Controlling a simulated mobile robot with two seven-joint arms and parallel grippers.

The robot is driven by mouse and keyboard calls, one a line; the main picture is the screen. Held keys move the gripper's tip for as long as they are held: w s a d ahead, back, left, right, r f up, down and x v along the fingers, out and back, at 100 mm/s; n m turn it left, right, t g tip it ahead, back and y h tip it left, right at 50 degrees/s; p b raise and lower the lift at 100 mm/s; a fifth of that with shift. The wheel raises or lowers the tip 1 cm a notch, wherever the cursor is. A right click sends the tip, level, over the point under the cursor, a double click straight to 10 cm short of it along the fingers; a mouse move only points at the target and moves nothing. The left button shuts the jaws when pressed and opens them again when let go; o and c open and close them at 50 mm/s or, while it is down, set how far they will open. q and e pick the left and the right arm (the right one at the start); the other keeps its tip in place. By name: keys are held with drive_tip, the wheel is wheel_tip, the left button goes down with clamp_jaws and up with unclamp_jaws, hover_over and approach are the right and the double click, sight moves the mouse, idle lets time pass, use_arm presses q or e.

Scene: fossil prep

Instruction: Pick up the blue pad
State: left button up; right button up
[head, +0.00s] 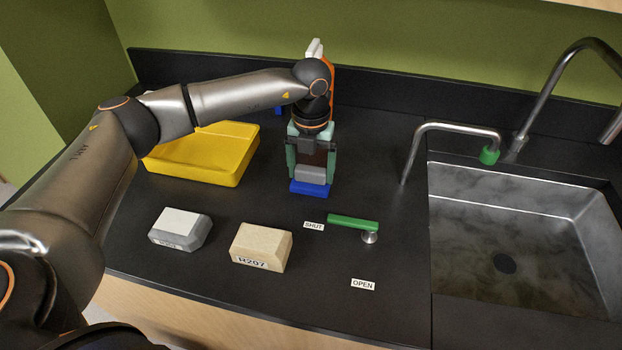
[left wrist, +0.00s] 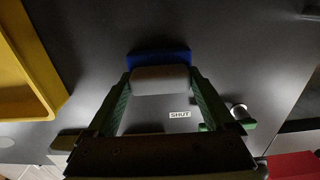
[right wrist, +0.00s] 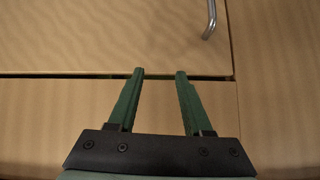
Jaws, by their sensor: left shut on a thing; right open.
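The blue pad (head: 311,188) has a grey block-shaped grip (head: 311,173) on top and is at the middle of the black counter, behind the green valve handle. My left gripper (head: 311,172) points down over it, with its fingers on either side of the grey grip, shut on it. The left wrist view shows the grey grip (left wrist: 160,79) between the fingertips, with the blue base (left wrist: 158,56) beyond. I cannot tell whether the pad touches the counter. My right gripper (right wrist: 160,73) is open and empty in front of the wooden cabinet fronts.
A yellow tray (head: 235,176) stands at the back left. A grey block (head: 168,241) and a beige block labelled R207 (head: 246,242) lie in front. A sink (head: 590,210) and tap (head: 412,150) are on the right.

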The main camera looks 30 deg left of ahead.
use_arm(q)
drive_tip(key=c, duration=0.3)
drive_tip(key=shift+r, duration=0.15)
drive_tip(key=shift+c, duration=0.2)
drive_tip(key=shift+r+b, duration=0.3)
drive_tip(key=shift+r, duration=0.3)
drive_tip(key=s+d+r+b, duration=0.3)
drive_tip(key=s+d+r, duration=0.4)
drive_tip(key=s+r, duration=0.4)
drive_tip(key=shift+s+r, duration=0.3)
drive_tip(key=shift+s, duration=0.3)
drive_tip(key=o, duration=0.8)
drive_tip(key=c, duration=0.6)
drive_tip(key=shift+w+a, duration=0.1)
drive_tip(key=shift+a, duration=0.05)
